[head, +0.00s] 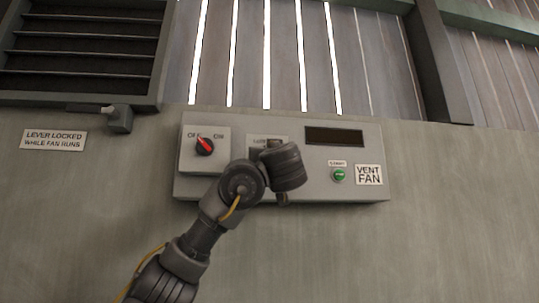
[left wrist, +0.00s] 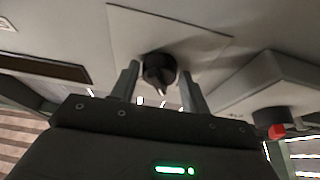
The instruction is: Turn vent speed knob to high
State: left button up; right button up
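The vent speed knob (left wrist: 159,72) is a round black knob with a pale pointer mark, on a light plate in the left wrist view. My left gripper (left wrist: 160,88) is open, with one finger on each side of the knob and a small gap showing to each. Whether the fingertips reach past the knob's face is hard to tell. In the head view my left gripper (head: 283,168) is in front of the middle of the control panel (head: 230,187) and hides the knob and most of its label. My right gripper is in neither view.
A red OFF/ON switch (head: 205,146) on a raised box is left of my gripper, pointing toward OFF. A dark display (head: 334,136) and a green button (head: 338,175) are to the right. A lever (head: 118,118) sits below the louvre at far left.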

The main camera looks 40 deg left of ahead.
pick_arm(q)
jog(key=c, duration=0.6)
jog(key=shift+s+a+r+m+t+h+b, duration=0.1)
jog(key=shift+m+t+h+b, duration=0.75)
jog(key=shift+m, duration=1.85)
jog(key=shift+s+a+m+t+h+b, duration=0.15)
jog(key=shift+m+h+b, duration=1.2)
jog(key=shift+m, duration=1.35)
jog(key=shift+s+r+m+t+h+b, duration=0.1)
jog(key=shift+m+t+h+b, duration=0.75)
jog(key=shift+m, duration=1.85)
jog(key=shift+h, duration=0.45)
jog(key=o, duration=1)
